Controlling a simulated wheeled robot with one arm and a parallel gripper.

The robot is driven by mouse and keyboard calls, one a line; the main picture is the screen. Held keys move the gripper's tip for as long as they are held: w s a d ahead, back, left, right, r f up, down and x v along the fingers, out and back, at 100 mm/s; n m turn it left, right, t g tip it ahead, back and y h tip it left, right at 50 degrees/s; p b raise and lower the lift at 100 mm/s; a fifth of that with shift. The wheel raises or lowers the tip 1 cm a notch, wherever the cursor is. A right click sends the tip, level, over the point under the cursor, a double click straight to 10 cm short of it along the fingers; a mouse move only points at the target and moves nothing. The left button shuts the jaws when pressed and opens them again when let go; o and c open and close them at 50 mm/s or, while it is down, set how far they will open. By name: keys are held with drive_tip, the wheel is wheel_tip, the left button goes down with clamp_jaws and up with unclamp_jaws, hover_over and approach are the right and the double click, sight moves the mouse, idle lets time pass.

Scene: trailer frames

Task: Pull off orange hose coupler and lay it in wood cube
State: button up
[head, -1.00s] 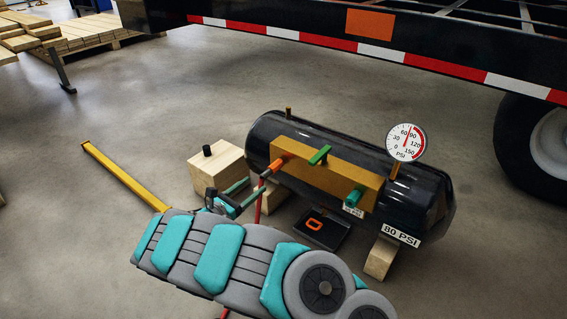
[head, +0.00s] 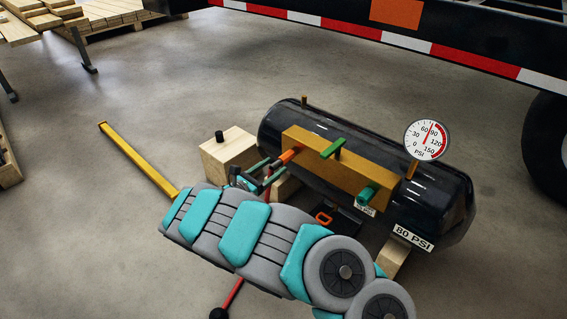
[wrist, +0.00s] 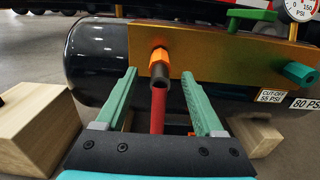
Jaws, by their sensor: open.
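In the head view my gripper (head: 268,173) is just left of the coupler. The wood cube (head: 228,155) stands left of the tank, with a black knob on top. It shows at the left edge of the wrist view (wrist: 32,125).
The black tank (head: 390,165) carries a pressure gauge (head: 427,140), a green handle (head: 333,148) and a teal fitting (head: 369,193). A red rod (wrist: 158,108) runs below the coupler. A yellow bar (head: 140,160) lies on the floor at left. Open floor lies beyond.

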sight(280, 162)
drive_tip(key=shift+b+x, duration=0.65)
drive_tip(key=shift+x, duration=2.55)
clamp_jaws()
drive_tip(key=shift+p+v, duration=1.15)
drive_tip(key=shift+v, duration=1.85)
